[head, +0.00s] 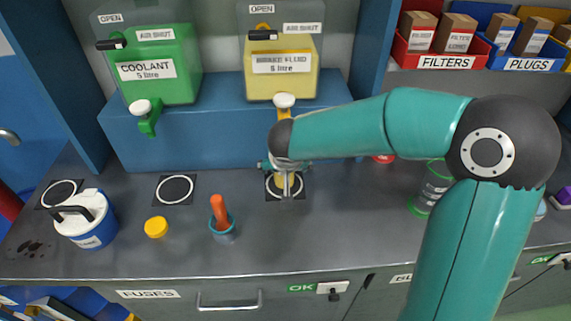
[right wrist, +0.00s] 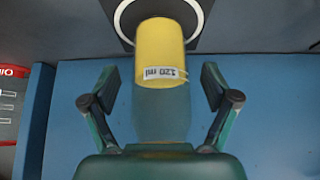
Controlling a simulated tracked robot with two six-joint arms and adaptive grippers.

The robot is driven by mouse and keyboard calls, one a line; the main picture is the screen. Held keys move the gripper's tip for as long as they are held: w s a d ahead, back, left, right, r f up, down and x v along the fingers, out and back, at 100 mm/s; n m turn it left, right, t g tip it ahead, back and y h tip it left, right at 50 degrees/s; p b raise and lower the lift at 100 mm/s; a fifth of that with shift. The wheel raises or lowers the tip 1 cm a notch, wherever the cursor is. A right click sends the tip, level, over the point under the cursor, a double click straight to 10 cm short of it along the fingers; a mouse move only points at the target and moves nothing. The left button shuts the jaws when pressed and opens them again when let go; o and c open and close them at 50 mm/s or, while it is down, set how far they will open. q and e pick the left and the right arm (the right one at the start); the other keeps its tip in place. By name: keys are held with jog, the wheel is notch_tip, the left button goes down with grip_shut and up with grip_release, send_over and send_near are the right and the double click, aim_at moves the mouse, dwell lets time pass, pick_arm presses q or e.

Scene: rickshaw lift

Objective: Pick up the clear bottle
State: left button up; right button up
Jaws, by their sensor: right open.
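The clear bottle (right wrist: 161,112) stands on a ring-marked pad under the yellow tank's tap. It holds yellow liquid at its base end and has a white "120 ml" label. In the head view its yellow part (head: 280,182) shows only partly behind my right gripper (head: 290,184). In the right wrist view the right gripper (right wrist: 159,86) is open, with one finger on each side of the bottle and visible gaps between. My left gripper is in neither view.
The brake fluid tank (head: 283,84) and green coolant tank (head: 160,88) stand on a blue shelf behind. A blue jug (head: 92,236), a yellow cap (head: 156,227) and a cup with an orange handle (head: 219,208) are at left. A green-based container (head: 436,186) is partly behind my arm.

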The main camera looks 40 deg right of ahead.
jog(key=c, duration=1.5)
jog(key=shift+r, duration=0.25)
